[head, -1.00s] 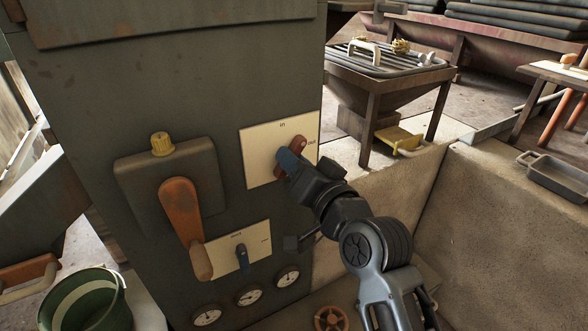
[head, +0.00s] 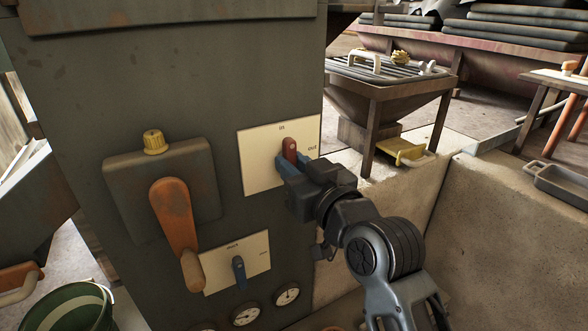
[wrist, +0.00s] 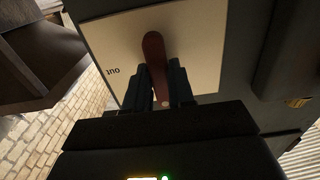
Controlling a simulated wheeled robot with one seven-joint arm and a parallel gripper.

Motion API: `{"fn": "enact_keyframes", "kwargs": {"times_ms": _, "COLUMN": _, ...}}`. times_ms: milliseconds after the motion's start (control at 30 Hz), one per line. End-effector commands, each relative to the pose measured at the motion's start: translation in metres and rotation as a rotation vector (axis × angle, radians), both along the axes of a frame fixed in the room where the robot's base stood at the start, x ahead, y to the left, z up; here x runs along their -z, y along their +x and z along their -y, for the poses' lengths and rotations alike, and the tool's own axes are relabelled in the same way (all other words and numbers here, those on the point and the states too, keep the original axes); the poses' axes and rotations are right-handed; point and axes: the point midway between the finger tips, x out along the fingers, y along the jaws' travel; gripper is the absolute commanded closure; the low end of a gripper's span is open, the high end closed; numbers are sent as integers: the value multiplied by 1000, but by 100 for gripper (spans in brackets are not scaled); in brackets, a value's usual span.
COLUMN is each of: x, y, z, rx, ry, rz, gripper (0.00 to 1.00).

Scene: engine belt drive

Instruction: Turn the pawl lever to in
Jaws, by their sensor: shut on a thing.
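The lever's red end points up, close to "IN". My gripper (head: 288,168) is shut on the lever, with a blue finger on either side of it. In the wrist view the red lever (wrist: 154,62) stands between the two dark fingers of my gripper (wrist: 160,90). The lettering "OUT" shows to its left there, and "IN" is out of sight.
Left of the plate, an orange handle (head: 175,220) hangs from a grey box with a yellow knob (head: 154,142). Below are a blue switch (head: 239,269) on a smaller plate and round gauges (head: 287,294). A hopper table (head: 385,85) stands behind at the right.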

Motion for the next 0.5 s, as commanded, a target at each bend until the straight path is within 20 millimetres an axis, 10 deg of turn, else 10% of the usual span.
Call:
{"fn": "enact_keyframes", "kwargs": {"times_ms": 467, "x": 1, "y": 0, "z": 1, "rx": 1, "ry": -13, "rz": 5, "gripper": 100}}
{"fn": "enact_keyframes", "kwargs": {"times_ms": 500, "x": 1, "y": 0, "z": 1, "rx": 2, "ry": -13, "rz": 5, "gripper": 75}}
